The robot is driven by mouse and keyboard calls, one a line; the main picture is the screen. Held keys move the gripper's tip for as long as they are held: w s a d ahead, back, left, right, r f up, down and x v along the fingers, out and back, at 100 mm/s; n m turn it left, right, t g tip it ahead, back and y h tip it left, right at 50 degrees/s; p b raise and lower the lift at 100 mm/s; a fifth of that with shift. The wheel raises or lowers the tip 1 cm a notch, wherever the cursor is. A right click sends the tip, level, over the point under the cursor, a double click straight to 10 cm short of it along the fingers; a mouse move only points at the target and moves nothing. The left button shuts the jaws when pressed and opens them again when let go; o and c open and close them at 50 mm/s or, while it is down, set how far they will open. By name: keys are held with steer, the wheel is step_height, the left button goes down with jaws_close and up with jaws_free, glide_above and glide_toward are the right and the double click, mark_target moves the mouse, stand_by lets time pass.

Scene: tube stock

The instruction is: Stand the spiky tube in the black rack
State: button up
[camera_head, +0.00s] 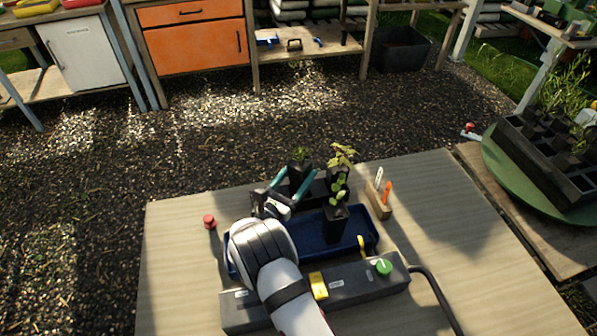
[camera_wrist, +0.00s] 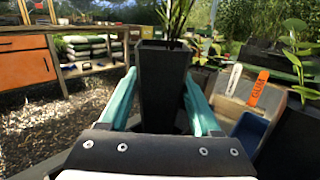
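The spiky tube (camera_wrist: 163,85) is a tapered black pot with long thin green leaves; it also shows in the head view (camera_head: 298,172). It looks upright. My gripper (camera_wrist: 161,75) has its teal fingers against both sides of the tube, shut on it; it also shows in the head view (camera_head: 291,186). The tube's lower end is hidden in the head view. The black rack (camera_head: 317,190) is just behind the blue tray, partly hidden by my gripper and by other tubes. A leafy tube (camera_head: 336,222) stands at the blue tray (camera_head: 362,229), and a yellowish-leaved one (camera_head: 341,168) stands behind it.
A wooden label holder (camera_head: 378,203) with white and orange tags stands right of the tray. A grey control box (camera_head: 345,285) with a green knob lies in front. A red button (camera_head: 209,221) is at left. A large cell tray (camera_head: 535,165) sits on another table. The table's right side is clear.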

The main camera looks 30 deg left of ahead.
steer(key=shift+o, duration=1.4)
